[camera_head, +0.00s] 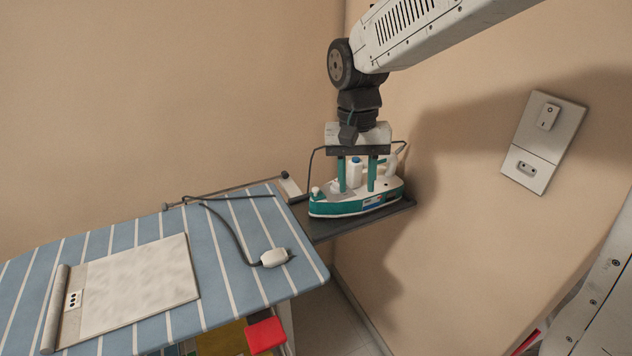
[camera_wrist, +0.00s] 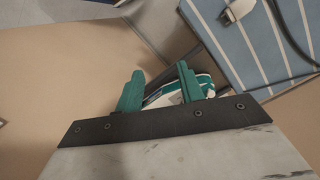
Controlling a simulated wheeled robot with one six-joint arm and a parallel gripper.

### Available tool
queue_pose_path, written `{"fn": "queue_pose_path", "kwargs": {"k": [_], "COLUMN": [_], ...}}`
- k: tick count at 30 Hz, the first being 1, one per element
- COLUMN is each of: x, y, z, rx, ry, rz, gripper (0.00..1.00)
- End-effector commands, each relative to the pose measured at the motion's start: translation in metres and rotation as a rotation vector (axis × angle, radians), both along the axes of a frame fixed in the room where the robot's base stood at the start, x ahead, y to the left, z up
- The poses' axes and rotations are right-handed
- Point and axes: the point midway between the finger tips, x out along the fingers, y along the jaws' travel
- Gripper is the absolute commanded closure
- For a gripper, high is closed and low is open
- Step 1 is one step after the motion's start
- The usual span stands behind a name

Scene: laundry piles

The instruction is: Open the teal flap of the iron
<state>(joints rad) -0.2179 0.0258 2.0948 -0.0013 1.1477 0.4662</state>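The teal and white iron (camera_head: 355,207) stands on the dark rest at the right end of the ironing board in the head view. My gripper (camera_head: 356,188) points down over the iron, its two teal fingers apart in front of or around its upper body. In the wrist view the iron (camera_wrist: 170,92) shows between and behind the open fingers (camera_wrist: 160,90). I cannot tell whether a finger touches it. The teal flap cannot be made out clearly; the fingers and gripper body cover part of the iron.
The blue striped ironing board (camera_head: 230,236) fills the lower left, with a white-grey panel (camera_head: 140,285) on it. A cord ends in a white plug (camera_head: 274,257) on the board. A wall socket and switch plate (camera_head: 543,140) is at the right. A wall stands close behind the iron.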

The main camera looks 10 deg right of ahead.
Motion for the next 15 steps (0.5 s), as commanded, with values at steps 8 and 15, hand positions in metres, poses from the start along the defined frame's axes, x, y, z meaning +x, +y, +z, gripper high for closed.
{"fn": "queue_pose_path", "kwargs": {"k": [8,15], "x": [0.102,0.128], "y": [0.049,0.055], "z": [-0.031,-0.014], "rx": [-0.029,-0.012], "ry": [-0.058,-0.129], "rz": [-0.370,-0.629], "gripper": [0.62,0.62]}}
